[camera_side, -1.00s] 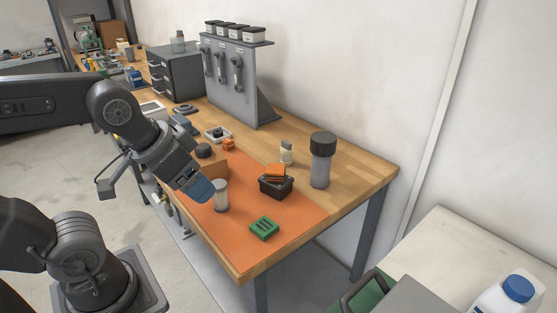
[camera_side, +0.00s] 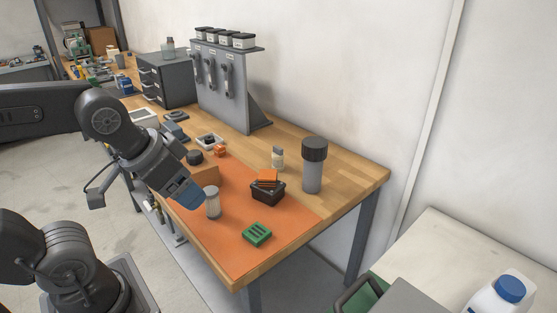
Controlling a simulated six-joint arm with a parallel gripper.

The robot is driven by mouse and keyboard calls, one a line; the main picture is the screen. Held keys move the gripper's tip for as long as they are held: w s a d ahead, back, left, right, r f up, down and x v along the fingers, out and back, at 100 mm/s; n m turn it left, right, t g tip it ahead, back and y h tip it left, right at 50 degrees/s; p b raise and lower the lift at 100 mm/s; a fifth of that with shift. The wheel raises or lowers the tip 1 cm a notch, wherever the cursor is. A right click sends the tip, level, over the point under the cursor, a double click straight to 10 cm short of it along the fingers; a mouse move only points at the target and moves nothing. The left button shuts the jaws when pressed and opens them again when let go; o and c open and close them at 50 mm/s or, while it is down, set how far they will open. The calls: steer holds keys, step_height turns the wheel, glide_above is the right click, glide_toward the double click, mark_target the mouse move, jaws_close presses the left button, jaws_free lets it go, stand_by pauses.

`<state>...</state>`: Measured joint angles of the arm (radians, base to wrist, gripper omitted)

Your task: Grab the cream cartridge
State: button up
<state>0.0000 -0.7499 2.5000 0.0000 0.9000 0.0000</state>
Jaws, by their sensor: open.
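A pale, cream-grey cylindrical cartridge (camera_side: 212,204) stands upright on the orange mat (camera_side: 235,253). My gripper (camera_side: 190,194), with blue fingers, is just to the left of the cartridge, near its upper part, pointing down and to the right. The gripper is open and holds nothing that I can see. The gap between its fingers is hard to make out from this side. I cannot tell whether a finger touches the cartridge.
A black bin (camera_side: 268,194) with orange pieces and a green slotted block (camera_side: 257,234) lie to the right. A tall grey canister with a dark lid (camera_side: 313,170) and a small bottle (camera_side: 278,158) stand behind.

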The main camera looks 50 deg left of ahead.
mark_target(277, 148)
steer(key=w+a+f+n+t+y, duration=0.1)
steer(key=w+a+t+y, duration=0.1)
steer(key=w+a, duration=0.65)
steer(key=w+a+f+n+t+y, duration=0.1)
steer(key=w+a+f+t+y, duration=0.15)
steer(key=w+a, duration=0.65)
steer(key=w+a+f+m+t+h, duration=0.2)
steer(key=w+a+f+t+h, duration=0.25)
steer(key=w+f, duration=0.6)
steer(key=shift+g, duration=0.5)
steer(key=x, duration=0.8)
steer(key=r+x, duration=0.1)
steer(key=x, duration=0.4)
steer(key=shift+w+f, duration=0.1)
steer(key=shift+w, duration=0.15)
steer(key=c, duration=1)
